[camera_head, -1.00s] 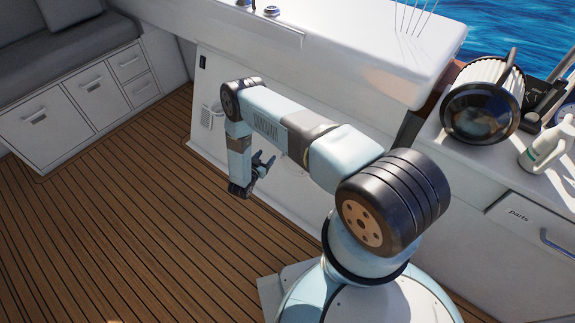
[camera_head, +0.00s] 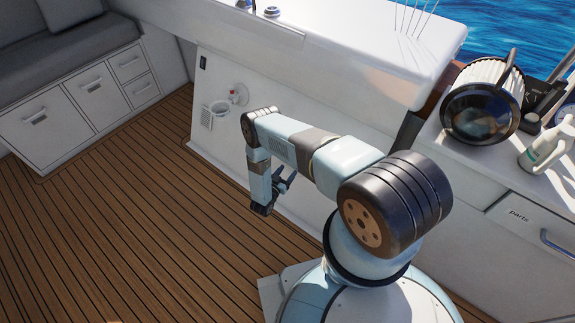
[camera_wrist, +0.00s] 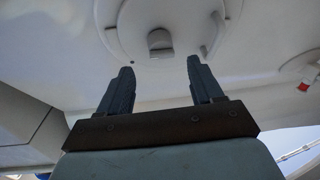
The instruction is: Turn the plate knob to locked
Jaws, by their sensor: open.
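In the wrist view a round white plate (camera_wrist: 200,22) is set in a white panel, its upper part cut off by the frame. A small grey knob (camera_wrist: 160,40) sits on it. My gripper (camera_wrist: 159,66) is open and empty, its two dark fingers apart below the knob in the picture. I see no contact with the knob. I cannot tell whether the knob is at locked. In the head view my gripper (camera_head: 285,185) hangs in front of the white panel (camera_head: 312,150), and my arm hides the plate and knob.
A lamp (camera_head: 478,112) and a spray bottle (camera_head: 545,152) stand on the right counter. The wooden floor (camera_head: 130,220) at left is clear.

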